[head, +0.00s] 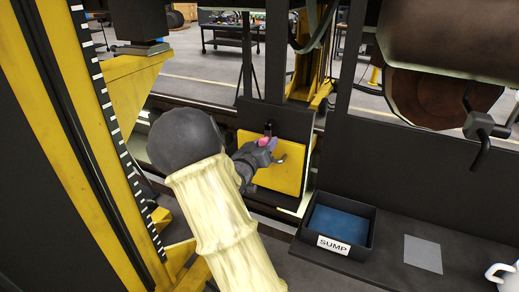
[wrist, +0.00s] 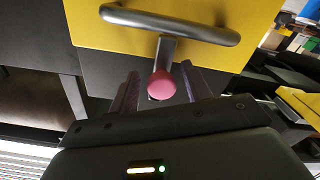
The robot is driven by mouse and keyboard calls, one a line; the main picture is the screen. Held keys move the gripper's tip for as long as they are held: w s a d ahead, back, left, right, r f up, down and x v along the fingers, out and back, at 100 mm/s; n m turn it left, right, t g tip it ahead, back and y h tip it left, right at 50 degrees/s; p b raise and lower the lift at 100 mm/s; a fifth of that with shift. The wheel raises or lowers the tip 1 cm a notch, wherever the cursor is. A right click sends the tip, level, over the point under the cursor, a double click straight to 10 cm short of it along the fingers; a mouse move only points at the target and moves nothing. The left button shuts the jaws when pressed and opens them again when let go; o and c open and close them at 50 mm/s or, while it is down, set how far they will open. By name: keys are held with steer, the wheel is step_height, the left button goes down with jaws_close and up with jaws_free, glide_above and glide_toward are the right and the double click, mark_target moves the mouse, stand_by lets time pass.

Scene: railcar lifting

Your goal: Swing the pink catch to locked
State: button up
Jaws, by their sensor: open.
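The pink catch shows in the wrist view as a round pink knob (wrist: 162,85) on a short grey stem below a grey bar handle (wrist: 170,24). Behind it is a yellow panel (wrist: 90,35). My gripper (wrist: 160,73) is open, with one finger on each side of the knob. I cannot tell whether either finger touches it. In the head view, my gripper (head: 270,147) is at the yellow panel (head: 286,176), and a small pink part of the catch (head: 264,141) shows beside the fingers. My gripper hides most of the catch there.
A black tray (head: 306,238) with a blue inside and a SUMP label stands at lower right. A grey plate (head: 423,253) and part of a white pot (head: 503,276) are farther right. A yellow post with a scale (head: 101,100) stands at left.

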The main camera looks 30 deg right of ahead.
steer(key=b+v, duration=0.2)
steer(key=v, duration=1.5)
steer(key=shift+a+b, duration=0.2)
steer(key=shift+b, duration=0.2)
steer(key=shift+s, duration=0.2)
steer(key=shift+w+f, duration=0.1)
